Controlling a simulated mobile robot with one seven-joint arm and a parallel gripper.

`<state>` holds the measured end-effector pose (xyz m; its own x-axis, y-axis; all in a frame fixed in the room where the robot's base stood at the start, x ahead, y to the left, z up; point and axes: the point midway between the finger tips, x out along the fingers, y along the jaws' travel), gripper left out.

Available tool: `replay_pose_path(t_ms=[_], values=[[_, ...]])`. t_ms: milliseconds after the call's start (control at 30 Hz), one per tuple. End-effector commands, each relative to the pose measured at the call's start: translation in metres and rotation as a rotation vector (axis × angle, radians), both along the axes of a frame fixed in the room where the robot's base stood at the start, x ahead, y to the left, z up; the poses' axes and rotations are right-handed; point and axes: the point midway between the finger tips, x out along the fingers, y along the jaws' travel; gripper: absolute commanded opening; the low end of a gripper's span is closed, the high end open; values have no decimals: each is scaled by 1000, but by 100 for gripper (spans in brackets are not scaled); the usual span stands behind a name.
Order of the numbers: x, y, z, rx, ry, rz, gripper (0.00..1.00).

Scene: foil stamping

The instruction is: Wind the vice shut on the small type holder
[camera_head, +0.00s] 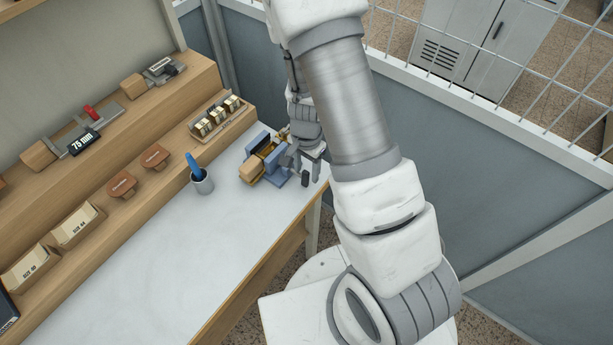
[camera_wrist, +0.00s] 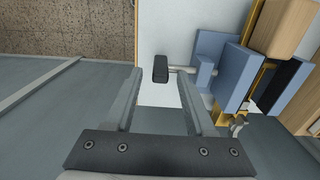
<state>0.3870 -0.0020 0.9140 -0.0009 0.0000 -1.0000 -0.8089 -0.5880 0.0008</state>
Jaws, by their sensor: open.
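The blue vice (camera_head: 279,179) stands near the right end of the white worktop. In the wrist view the vice (camera_wrist: 228,77) is at the right. The small type holder, with a wooden handle (camera_wrist: 287,27) and brass parts, sits between its blue jaws; it also shows in the head view (camera_head: 250,170). I cannot tell whether both jaws touch it. The vice's black crank knob (camera_wrist: 160,68) is at the end of a grey rod on the left; it also shows in the head view (camera_head: 305,179). My gripper (camera_wrist: 160,74) is open and empty, its fingertips on either side of the knob in the picture; depth is unclear.
A grey cup with a blue tool (camera_head: 201,182) stands left of the vice. A wooden rack of type (camera_head: 218,119) is behind it on the stepped shelf. A grey wall panel and mesh fence lie close on the right. The worktop (camera_head: 180,255) is clear in front.

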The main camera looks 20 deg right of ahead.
Motion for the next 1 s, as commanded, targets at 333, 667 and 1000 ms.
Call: replay_pose_path(t_ms=[333,667,1000], values=[[1,0,-31,0,-1,-1,55],[0,0,-32,0,-1,0,44],[0,0,-31,0,-1,0,0]])
